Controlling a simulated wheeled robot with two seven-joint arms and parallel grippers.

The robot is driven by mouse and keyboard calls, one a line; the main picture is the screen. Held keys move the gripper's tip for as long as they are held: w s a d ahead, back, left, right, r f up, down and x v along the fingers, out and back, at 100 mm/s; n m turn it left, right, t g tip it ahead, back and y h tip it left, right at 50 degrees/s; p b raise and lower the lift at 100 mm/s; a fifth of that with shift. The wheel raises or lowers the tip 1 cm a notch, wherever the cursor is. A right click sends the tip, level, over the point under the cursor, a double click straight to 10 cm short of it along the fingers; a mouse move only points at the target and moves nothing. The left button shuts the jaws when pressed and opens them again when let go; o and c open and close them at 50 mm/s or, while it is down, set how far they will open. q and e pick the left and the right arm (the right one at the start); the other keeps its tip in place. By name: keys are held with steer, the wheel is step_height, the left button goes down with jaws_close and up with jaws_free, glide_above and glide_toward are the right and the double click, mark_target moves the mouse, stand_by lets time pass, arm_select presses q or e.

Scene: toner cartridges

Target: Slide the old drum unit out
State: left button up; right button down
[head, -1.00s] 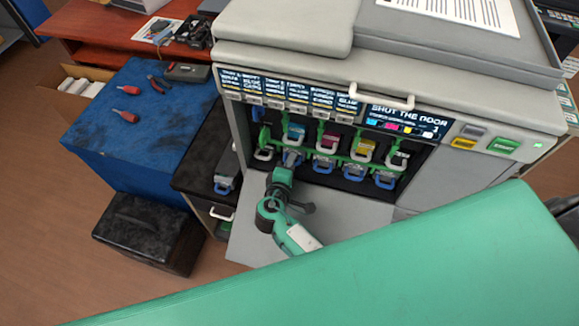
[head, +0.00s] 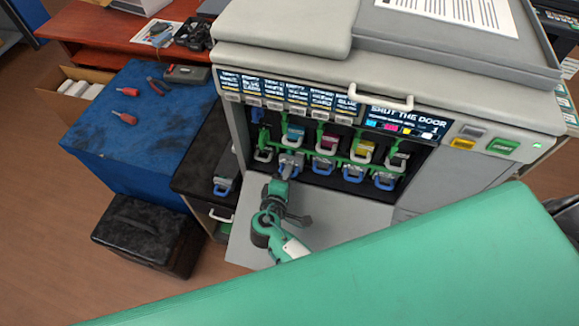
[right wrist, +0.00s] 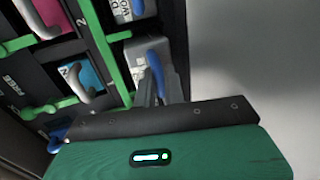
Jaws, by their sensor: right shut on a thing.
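The printer (head: 440,190) stands open, with a row of toner cartridges above a row of drum units with blue handles. My right gripper (head: 286,176) is shut on the blue handle of the leftmost drum unit (head: 292,158), below the cyan cartridge (head: 294,134). This grey unit sticks out of its bay beyond its neighbours; its back end is hidden. In the right wrist view the fingers (right wrist: 158,88) grip the blue handle, with the grey drum unit (right wrist: 137,50) behind it. My left gripper is not in view.
The lowered door (head: 325,215) lies under my right arm. Another drum unit (head: 224,184) lies on the black cabinet at left. A blue cabinet (head: 140,150) with screwdrivers and a black case (head: 148,235) stand further left. The other drum units (head: 354,172) sit in their bays.

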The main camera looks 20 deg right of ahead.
steer(key=s+a+b, duration=0.1)
steer(key=s+a, duration=0.8)
steer(key=s, duration=0.4)
steer(key=shift+s+a, duration=0.15)
steer(key=shift+s, duration=0.2)
steer(key=c, duration=1.4)
jaws_free()
steer(key=shift+o, duration=0.3)
steer(key=shift+f, duration=0.1)
steer(key=o, duration=0.3)
steer(key=shift+o, duration=0.2)
steer(key=v, duration=0.7)
steer(key=shift+o, duration=0.4)
steer(key=shift+s+a, duration=0.1)
steer(key=shift+s, duration=0.05)
